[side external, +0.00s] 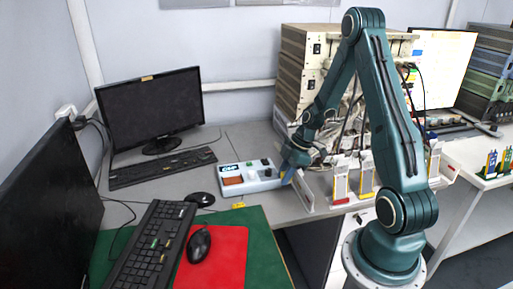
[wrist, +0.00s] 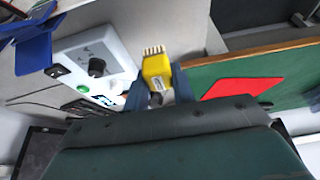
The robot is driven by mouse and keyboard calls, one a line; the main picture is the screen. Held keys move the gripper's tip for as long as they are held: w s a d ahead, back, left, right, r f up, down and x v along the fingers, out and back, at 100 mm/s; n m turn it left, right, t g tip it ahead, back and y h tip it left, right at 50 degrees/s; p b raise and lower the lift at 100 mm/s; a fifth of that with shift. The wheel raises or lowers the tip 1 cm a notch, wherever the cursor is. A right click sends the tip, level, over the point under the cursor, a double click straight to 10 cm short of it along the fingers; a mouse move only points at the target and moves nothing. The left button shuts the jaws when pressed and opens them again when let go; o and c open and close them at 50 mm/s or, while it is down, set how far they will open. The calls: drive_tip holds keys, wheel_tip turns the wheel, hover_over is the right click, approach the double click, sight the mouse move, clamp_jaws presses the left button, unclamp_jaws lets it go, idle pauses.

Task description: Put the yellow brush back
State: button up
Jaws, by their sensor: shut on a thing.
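The yellow brush (wrist: 157,70) shows in the wrist view with a row of pale bristles at its far end. It sits between the two blue fingers of my gripper (wrist: 158,92), which is shut on it. In the side view my gripper (side external: 289,172) points down by the right end of the white control box (side external: 247,178). The box also shows in the wrist view (wrist: 118,62), left of the brush, with a dark knob and a green button.
Small upright stands (side external: 341,179) line the table edge, one with a yellow part (side external: 366,176). A green mat (side external: 262,250), red pad (side external: 228,270), mouse (side external: 199,245) and keyboard (side external: 155,245) are at the front left.

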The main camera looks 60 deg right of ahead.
hover_over(279, 202)
drive_tip(key=s, duration=0.1)
drive_tip(key=shift+d+f, duration=0.25)
drive_tip(key=shift+f, duration=1)
drive_tip(key=shift+d+f, duration=0.2)
drive_tip(key=shift+f, duration=1)
drive_tip(key=shift+f, duration=1.9)
drive_tip(key=shift+f, duration=0.15)
drive_tip(key=o, duration=0.9)
drive_tip(key=v, duration=1.2)
